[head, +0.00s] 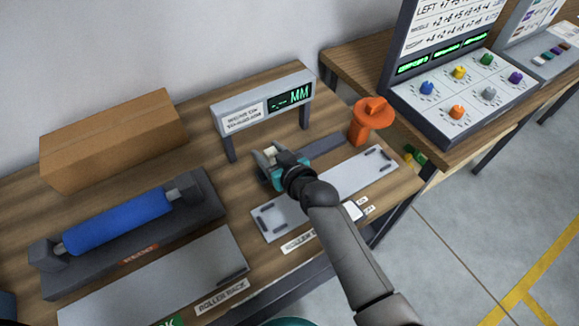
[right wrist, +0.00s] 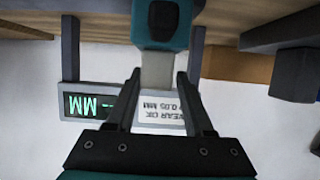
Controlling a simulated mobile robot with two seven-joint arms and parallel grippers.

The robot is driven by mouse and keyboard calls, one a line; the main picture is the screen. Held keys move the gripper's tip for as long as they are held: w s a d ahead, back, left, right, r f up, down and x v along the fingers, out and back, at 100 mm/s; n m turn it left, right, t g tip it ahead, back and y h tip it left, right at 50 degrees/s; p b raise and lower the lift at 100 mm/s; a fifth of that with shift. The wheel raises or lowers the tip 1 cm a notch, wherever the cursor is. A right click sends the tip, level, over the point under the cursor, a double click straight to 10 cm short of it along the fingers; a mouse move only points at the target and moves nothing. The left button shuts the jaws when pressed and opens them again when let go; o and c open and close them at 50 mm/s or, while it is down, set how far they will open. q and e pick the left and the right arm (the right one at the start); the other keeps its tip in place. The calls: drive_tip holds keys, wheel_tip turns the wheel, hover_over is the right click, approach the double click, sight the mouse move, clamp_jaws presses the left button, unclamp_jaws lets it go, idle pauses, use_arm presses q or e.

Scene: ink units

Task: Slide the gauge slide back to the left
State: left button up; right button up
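The gauge slide is teal with a pale tab; its teal body (right wrist: 165,25) shows at the top of the right wrist view, and the pale tab (right wrist: 156,72) stands between the fingers. My right gripper (right wrist: 158,75) straddles the tab, with what look like narrow gaps on both sides. In the head view my right gripper (head: 268,156) is at the left end of the dark rail (head: 322,145), under the gauge's sign and display (head: 265,103). The gripper and wrist hide most of the slide there. My left gripper is not in view.
An orange knob (head: 371,118) stands right of the rail. A grey plate (head: 350,177) lies in front. Left are a blue roller (head: 118,222) in its dark cradle and a cardboard box (head: 112,138). A panel of coloured knobs (head: 470,95) stands on the bench at right.

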drive_tip(key=p+v, duration=0.2)
drive_tip(key=v, duration=1)
drive_tip(key=shift+s+r, duration=0.15)
drive_tip(key=shift+s, duration=0.1)
drive_tip(key=shift+d, duration=0.15)
